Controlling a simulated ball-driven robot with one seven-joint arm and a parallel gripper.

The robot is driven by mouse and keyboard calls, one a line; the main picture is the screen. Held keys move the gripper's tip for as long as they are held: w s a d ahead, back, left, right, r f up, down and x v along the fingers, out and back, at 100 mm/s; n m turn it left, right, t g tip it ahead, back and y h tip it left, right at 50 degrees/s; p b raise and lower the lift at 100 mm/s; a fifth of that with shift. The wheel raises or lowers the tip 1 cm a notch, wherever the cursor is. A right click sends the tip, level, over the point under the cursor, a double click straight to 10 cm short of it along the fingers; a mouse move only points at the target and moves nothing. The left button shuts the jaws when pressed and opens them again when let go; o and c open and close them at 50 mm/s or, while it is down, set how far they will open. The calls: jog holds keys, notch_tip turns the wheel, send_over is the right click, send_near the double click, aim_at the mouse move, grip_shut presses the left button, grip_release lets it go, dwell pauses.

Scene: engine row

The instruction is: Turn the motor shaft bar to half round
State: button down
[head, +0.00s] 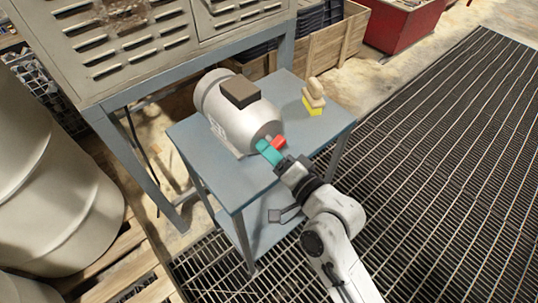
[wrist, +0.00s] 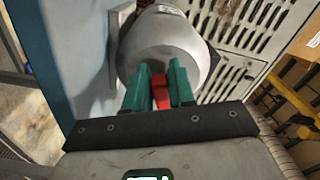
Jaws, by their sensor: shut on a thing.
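The silver motor (head: 232,108) lies on its side on a blue-grey table, with a dark box on top. Its round end faces my gripper, and it also shows in the wrist view (wrist: 160,42). The red shaft bar (head: 279,142) sticks out at this end. My gripper (head: 269,150) has teal fingers at the motor's end and is shut on the bar. In the wrist view the red bar (wrist: 161,93) shows between the two fingers. Part of the bar is hidden by the fingers, so its full angle is hard to tell.
The blue-grey table (head: 190,137) has a yellow block with a tan knobbed thing (head: 314,94) at its back right. A louvered grey cabinet (head: 125,45) stands behind on the left, and large pale drums (head: 50,190) at far left. Open grating floor (head: 450,170) lies to the right.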

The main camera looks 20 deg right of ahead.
jog(key=n+b, duration=0.1)
jog(key=n, duration=0.1)
jog(key=f+n+b, duration=0.1)
jog(key=n+b, duration=0.2)
jog(key=n, duration=0.1)
jog(key=shift+d+f+n+b, duration=0.3)
jog(key=shift+d+f+b, duration=0.05)
jog(key=n+b, duration=0.2)
jog(key=n, duration=0.1)
jog(key=shift+w+d, duration=0.15)
jog(key=shift+d, duration=0.1)
jog(key=shift+d+n+b, duration=0.15)
jog(key=shift+n+b, duration=0.3)
jog(key=shift+n, duration=0.4)
jog(key=shift+d+n+b, duration=0.15)
jog(key=shift+n+b, duration=0.25)
jog(key=shift+n, duration=0.45)
jog(key=c, duration=1)
grip_release()
jog(key=shift+r, duration=0.1)
jog(key=shift+c, duration=0.2)
jog(key=shift+d, duration=0.1)
jog(key=b+v, duration=0.1)
jog(key=v, duration=0.9)
jog(key=shift+s, duration=0.3)
